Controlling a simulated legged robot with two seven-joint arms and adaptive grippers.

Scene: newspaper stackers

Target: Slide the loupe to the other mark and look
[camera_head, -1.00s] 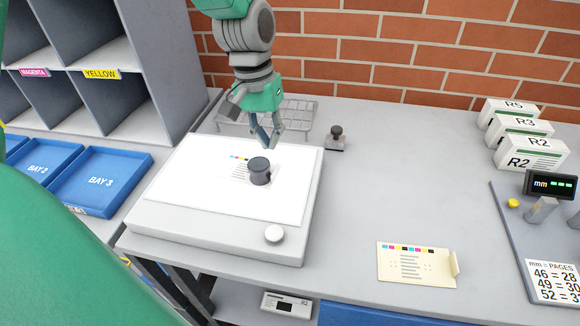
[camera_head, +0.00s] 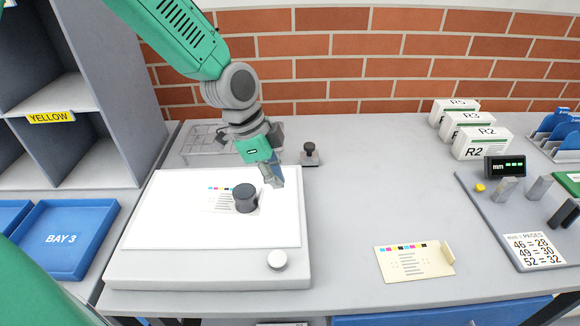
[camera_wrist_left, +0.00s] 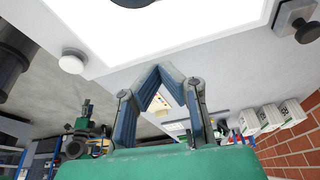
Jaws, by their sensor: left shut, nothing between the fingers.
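The loupe (camera_head: 245,198) is a dark grey cylinder standing upright on a small printed sheet (camera_head: 219,203) with a colour bar. The sheet lies on the lit white panel of the light table (camera_head: 140,268); the loupe hides part of it. My left gripper (camera_head: 274,181) is shut and empty, just right of the loupe. A small gap shows between them, though height and contact are hard to judge. In the left wrist view the fingertips (camera_wrist_left: 160,70) meet, and a dark edge of the loupe (camera_wrist_left: 133,2) shows at the top. The marks are too small to make out.
A white knob (camera_head: 277,260) sits at the light table's front right. A black-knobbed block (camera_head: 310,156) and a wire tray (camera_head: 205,143) stand behind. A cream card (camera_head: 413,262) lies to the right. The worktop (camera_head: 360,190) between is clear.

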